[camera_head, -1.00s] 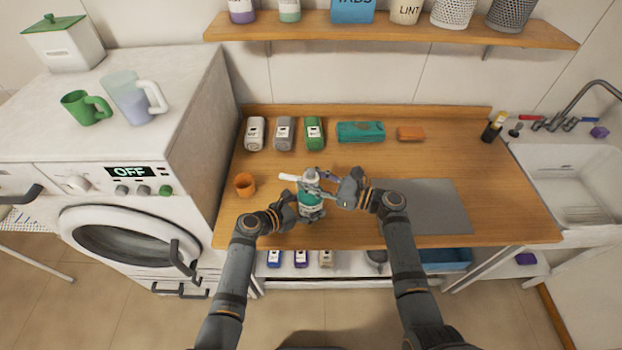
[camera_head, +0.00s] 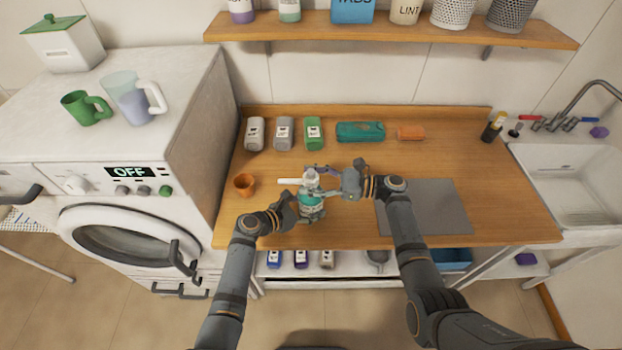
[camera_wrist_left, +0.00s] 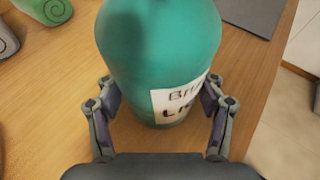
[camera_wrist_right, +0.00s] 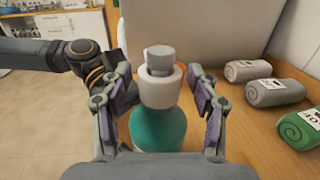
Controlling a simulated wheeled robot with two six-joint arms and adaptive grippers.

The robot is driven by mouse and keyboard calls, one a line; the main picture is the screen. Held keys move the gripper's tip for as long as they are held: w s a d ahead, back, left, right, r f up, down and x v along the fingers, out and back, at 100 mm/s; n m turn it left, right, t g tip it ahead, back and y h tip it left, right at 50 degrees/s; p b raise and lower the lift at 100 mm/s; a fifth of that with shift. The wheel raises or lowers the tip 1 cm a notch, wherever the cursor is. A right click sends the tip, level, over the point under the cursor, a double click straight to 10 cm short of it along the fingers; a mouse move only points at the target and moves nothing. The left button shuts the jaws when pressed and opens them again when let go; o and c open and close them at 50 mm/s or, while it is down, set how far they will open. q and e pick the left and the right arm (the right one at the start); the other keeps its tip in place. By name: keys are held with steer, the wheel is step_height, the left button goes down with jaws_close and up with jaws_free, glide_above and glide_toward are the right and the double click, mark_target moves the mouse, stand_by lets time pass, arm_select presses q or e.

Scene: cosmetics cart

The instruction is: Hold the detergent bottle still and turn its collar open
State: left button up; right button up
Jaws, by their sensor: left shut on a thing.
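The teal detergent bottle (camera_head: 311,201) stands upright near the front left of the wooden counter. Its white label shows in the left wrist view, where the bottle (camera_wrist_left: 160,50) fills the space between my left gripper's fingers (camera_wrist_left: 158,92). My left gripper (camera_head: 300,208) is shut on the bottle's body. My right gripper (camera_head: 322,181) is at collar height. In the right wrist view its fingers (camera_wrist_right: 167,88) stand either side of the collar, open, with a gap visible at the right.
An orange cup (camera_head: 244,184) stands left of the bottle. Several rolled towels (camera_head: 284,134), a teal pack (camera_head: 360,132) and an orange block (camera_head: 410,133) line the back. A grey mat (camera_head: 430,207) lies to the right.

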arm_select(q)
steer(key=shift+r, duration=0.1)
arm_select(e)
steer(key=shift+d, duration=0.1)
steer(key=s+d, duration=0.2)
steer(key=d, duration=0.9)
steer(key=shift+d, duration=0.35)
arm_select(q)
steer(key=o, duration=1.8)
steer(key=shift+o, duration=0.2)
